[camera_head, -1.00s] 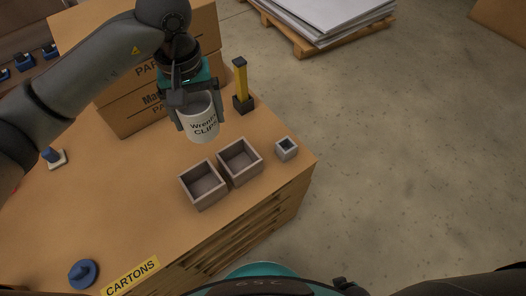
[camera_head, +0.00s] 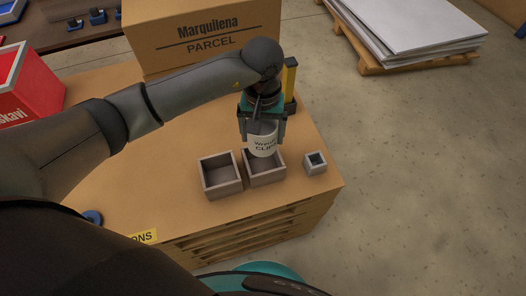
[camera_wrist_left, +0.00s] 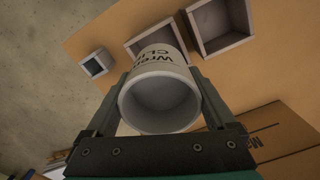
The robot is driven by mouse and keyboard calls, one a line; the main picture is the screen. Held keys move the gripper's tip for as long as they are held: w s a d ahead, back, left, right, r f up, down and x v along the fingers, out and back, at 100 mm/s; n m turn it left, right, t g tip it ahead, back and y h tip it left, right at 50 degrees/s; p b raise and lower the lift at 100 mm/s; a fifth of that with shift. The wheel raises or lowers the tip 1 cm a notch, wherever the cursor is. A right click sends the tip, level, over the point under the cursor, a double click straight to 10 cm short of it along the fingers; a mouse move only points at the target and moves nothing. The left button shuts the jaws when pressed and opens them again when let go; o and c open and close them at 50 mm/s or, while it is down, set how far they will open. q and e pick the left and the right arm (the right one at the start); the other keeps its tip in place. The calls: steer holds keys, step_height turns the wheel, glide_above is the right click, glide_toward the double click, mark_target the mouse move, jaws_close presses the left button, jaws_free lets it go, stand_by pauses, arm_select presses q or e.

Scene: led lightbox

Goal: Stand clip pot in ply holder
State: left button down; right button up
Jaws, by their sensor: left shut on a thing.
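The clip pot (camera_head: 263,148), a white cup with dark lettering, is between the fingers of my left gripper (camera_head: 263,133). It is held near upright and overlaps the far part of the right-hand open square box (camera_head: 266,180) in the head view. Whether its base is inside or above that box I cannot tell. A second, similar box (camera_head: 221,191) stands just to the left. In the left wrist view the pot (camera_wrist_left: 160,100) shows its open, empty mouth between the fingers. My right gripper is not in view.
A small grey square holder (camera_head: 316,168) stands right of the boxes, near the table's right edge. A yellow post (camera_head: 290,80) is behind my gripper. A large parcel carton (camera_head: 190,40) stands at the back. Clear wood lies left of the boxes.

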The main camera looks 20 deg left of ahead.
arm_select(q)
step_height(320, 180, down, 7)
steer(key=b, duration=0.1)
steer(key=shift+b, duration=0.4)
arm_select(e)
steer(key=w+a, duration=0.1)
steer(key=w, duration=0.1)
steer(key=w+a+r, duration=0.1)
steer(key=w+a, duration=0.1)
arm_select(q)
steer(key=shift+w, duration=0.1)
steer(key=shift+f, duration=0.2)
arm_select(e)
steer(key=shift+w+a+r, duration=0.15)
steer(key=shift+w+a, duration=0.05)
arm_select(q)
steer(key=shift+f+b, duration=0.1)
steer(key=shift+b, duration=0.25)
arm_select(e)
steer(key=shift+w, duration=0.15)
arm_select(q)
steer(key=shift+f, duration=0.2)
steer(key=shift+f+b, duration=0.15)
steer(key=shift+b, duration=0.15)
jaws_free()
steer(key=shift+s+f, duration=0.15)
steer(key=shift+s, duration=0.1)
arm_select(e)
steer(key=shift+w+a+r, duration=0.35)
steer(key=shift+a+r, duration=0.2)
